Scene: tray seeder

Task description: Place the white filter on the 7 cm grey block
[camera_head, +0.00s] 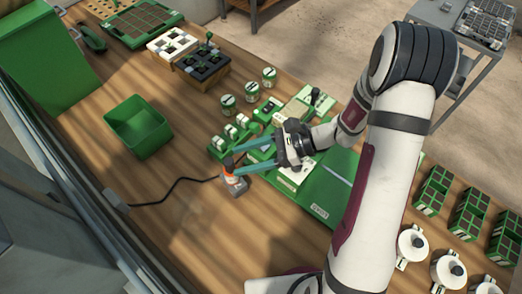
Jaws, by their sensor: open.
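My gripper (234,161) has two long teal fingers, spread apart with nothing between them. They point left, over the left edge of the green seeder (318,197). A small orange and white item with a grey lower part (236,187) stands on the table just below the lower fingertip. I cannot tell whether its grey part is the grey block. A white flat piece (297,175) shows on the seeder just below the gripper body; I cannot tell whether it is the white filter. The gripper and wrist hide part of the seeder.
A green bin (138,126) stands at left, with a black cable (172,190) in front. Several jars (252,91) stand behind the seeder. Wood between bin and seeder is mostly clear.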

